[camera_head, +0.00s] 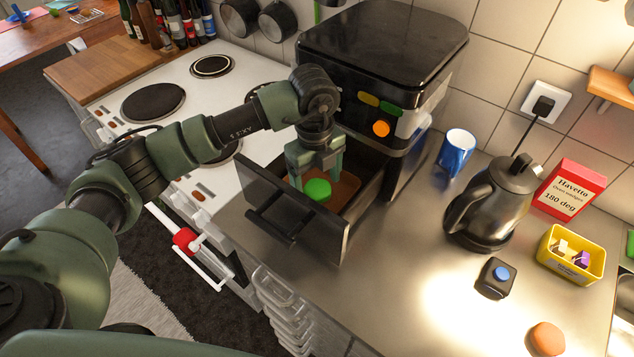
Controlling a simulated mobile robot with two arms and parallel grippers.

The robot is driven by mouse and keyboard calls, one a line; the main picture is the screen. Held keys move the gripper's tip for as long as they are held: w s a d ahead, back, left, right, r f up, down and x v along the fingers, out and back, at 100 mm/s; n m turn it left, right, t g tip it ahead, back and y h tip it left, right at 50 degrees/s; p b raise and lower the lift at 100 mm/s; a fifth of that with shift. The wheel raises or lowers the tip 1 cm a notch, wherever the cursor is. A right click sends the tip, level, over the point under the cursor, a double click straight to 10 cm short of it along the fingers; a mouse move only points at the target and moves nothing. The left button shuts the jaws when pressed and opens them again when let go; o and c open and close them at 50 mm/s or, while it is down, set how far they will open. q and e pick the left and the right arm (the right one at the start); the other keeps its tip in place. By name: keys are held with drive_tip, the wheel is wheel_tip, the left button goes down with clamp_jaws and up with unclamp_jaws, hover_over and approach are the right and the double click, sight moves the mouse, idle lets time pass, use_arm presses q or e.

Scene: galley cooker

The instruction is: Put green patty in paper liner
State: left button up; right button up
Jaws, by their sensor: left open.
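The green patty (317,190) is inside the pulled-out drawer (290,213) of the black air fryer. It lies on or just above the brown paper liner (346,186); the exact contact is hard to tell. My left gripper (316,168) reaches down into the drawer from above, pointing downward. Its fingers are open, with the patty directly below and partly between the tips. The liner's far side is partly hidden by the gripper. My right gripper is not in view.
The air fryer body (385,50) stands behind the drawer. To its right are a blue cup (456,152), a kettle (492,205), a red box (570,190), a yellow tub (571,257) and a brown patty-like disc (547,338). The front right counter is mostly free.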

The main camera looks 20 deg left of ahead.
sight(315, 187)
use_arm(q)
wheel_tip(315, 187, up, 11)
drive_tip(key=b, duration=0.2)
drive_tip(key=shift+s, duration=0.15)
drive_tip(key=shift+a, duration=0.1)
idle(1.0)
